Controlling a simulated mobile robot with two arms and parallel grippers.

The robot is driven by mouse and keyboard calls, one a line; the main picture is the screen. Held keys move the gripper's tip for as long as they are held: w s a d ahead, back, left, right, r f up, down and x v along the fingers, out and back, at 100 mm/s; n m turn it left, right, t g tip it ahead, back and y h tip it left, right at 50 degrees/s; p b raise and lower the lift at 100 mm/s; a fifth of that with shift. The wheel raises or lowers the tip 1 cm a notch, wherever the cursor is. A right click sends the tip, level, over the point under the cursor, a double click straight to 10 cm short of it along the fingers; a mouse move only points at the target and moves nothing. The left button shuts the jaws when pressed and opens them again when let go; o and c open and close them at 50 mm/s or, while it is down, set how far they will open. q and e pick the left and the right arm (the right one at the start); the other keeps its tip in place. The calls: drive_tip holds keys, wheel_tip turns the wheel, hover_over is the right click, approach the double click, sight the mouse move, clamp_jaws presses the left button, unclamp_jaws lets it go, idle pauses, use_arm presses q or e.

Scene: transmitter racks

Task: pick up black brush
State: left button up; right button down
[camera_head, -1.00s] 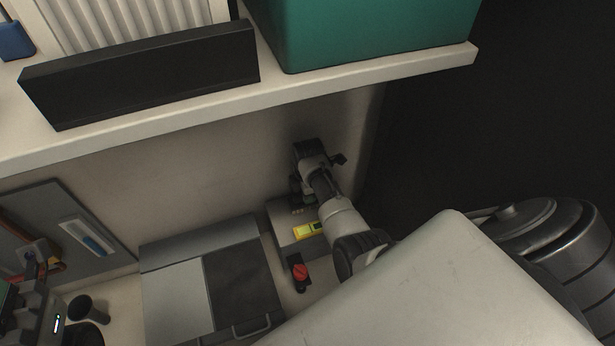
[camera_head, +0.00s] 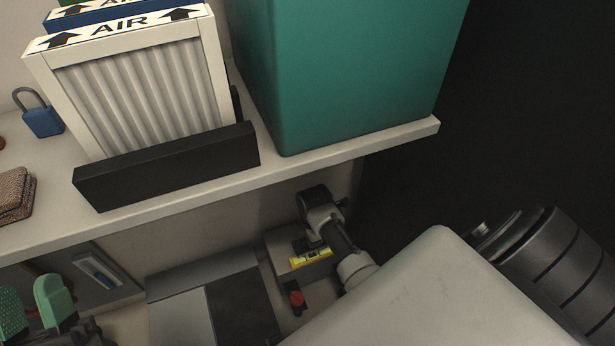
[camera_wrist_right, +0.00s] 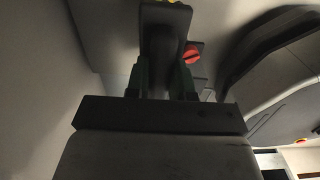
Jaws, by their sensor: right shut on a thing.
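In the right wrist view, my right gripper (camera_wrist_right: 159,75) has its green fingers on both sides of a dark, blocky thing, which I take for the black brush (camera_wrist_right: 160,38). No bristles can be made out. In the head view, my right arm reaches under the shelf, and its wrist end is above the lower surface near the grey box. The fingers and the brush cannot be told apart clearly there. My left gripper (camera_head: 32,308) shows at the lower left with two green fingers apart and nothing seen between them.
A shelf (camera_head: 330,146) overhangs the right arm. It carries a green bin (camera_head: 350,65), a pleated air filter (camera_head: 145,95), a black bar (camera_head: 165,168), a blue padlock (camera_head: 43,122) and a brown sponge-like block (camera_head: 14,192). A yellow device (camera_head: 310,258) and red knob (camera_head: 296,298) are below.

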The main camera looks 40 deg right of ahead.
use_arm(q)
wheel_tip(320, 180, down, 12)
drive_tip(key=w+a+g+y+p, duration=0.1)
drive_tip(key=g+y+p, duration=0.3)
drive_tip(key=g, duration=0.8)
drive_tip(key=shift+a+f, duration=0.25)
drive_tip(key=shift+a, duration=0.25)
use_arm(e)
drive_tip(key=s+a, duration=0.2)
drive_tip(key=s, duration=0.9)
drive_tip(key=shift+a, duration=0.3)
